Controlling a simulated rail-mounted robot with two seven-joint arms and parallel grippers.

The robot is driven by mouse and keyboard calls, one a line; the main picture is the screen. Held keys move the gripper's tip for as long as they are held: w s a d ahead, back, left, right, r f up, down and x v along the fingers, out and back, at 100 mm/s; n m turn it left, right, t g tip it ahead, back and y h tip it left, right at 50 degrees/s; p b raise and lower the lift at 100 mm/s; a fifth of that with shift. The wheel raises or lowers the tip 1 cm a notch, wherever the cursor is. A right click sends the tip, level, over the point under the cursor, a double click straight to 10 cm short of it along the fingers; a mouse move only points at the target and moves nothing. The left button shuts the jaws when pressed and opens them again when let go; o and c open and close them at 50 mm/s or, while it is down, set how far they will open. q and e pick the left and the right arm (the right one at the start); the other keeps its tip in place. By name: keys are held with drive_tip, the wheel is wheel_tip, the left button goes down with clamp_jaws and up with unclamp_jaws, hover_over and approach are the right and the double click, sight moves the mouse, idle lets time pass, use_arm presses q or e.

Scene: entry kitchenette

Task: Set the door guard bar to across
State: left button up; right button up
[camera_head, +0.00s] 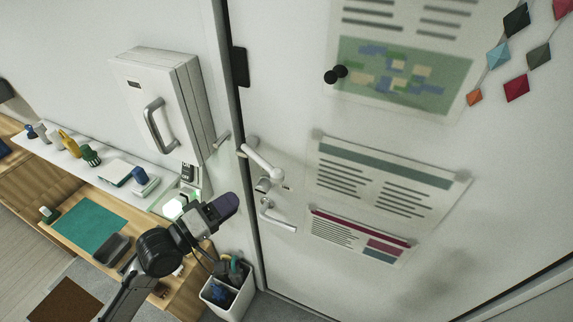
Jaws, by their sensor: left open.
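The white door guard bar (263,160) is on the white door (300,255) near its left edge, above a round lock knob (264,185) and the lever handle (278,219). It slants down to the right from the dark door frame edge. A small light peg (222,140) sticks out left of the frame, level with the bar's upper end. My left gripper (228,206) is open, below and left of the bar and apart from it in the picture. Its purple-grey fingers overlap in this view, so the gap hardly shows. My right gripper is out of view.
A white wall box (183,95) with a grey handle juts out left of the door. A shelf (105,165) with small items and a wooden desk (75,195) stand at left. A white bin (213,290) stands below my gripper. Posters (385,185) hang on the door.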

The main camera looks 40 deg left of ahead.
sight(260, 161)
use_arm(q)
drive_tip(key=w+r+n+p, duration=0.1)
drive_tip(key=w, duration=0.3)
drive_tip(key=w+d+r+n+t+p, duration=0.1)
drive_tip(key=w+r+n, duration=0.1)
drive_tip(key=w, duration=0.2)
drive_tip(key=w+d+r+n+p, duration=0.1)
drive_tip(key=w+r+n+p, duration=0.1)
drive_tip(key=w, duration=0.1)
drive_tip(key=shift+w+t, duration=0.3)
drive_tip(key=shift+w, duration=0.6)
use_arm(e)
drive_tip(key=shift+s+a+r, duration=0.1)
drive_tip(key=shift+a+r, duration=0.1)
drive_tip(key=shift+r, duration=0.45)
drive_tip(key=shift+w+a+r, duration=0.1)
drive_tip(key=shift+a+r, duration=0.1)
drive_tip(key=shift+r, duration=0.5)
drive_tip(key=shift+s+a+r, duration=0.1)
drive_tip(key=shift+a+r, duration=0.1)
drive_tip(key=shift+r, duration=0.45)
use_arm(q)
drive_tip(key=shift+d, duration=0.1)
clamp_jaws()
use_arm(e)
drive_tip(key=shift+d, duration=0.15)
